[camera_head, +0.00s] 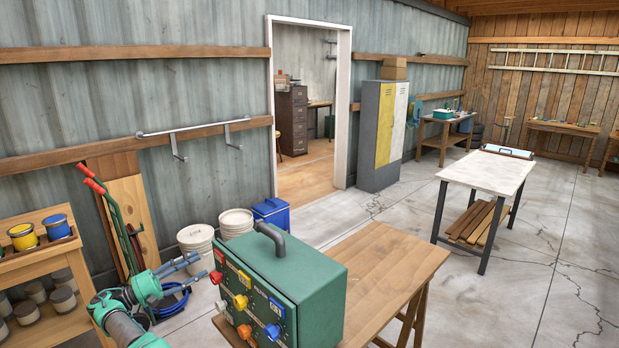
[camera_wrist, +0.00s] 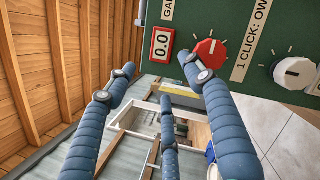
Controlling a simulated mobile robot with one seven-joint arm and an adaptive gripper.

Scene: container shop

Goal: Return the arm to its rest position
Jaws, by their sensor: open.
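My gripper (camera_head: 196,267) is at the lower left of the head view, just left of a green control box with a dark handle (camera_head: 290,262). Its blue-grey fingers point toward the box's knob face. The wrist view shows the gripper (camera_wrist: 160,85) with its three fingers spread apart and nothing between them.
The box stands on a wooden table (camera_head: 395,265). A shelf with paint cans (camera_head: 40,262), a green hand truck (camera_head: 117,222) and white buckets (camera_head: 197,240) are near my arm. Open floor (camera_head: 375,215) lies beyond, before a white-topped table (camera_head: 487,169) and a locker (camera_head: 378,140).

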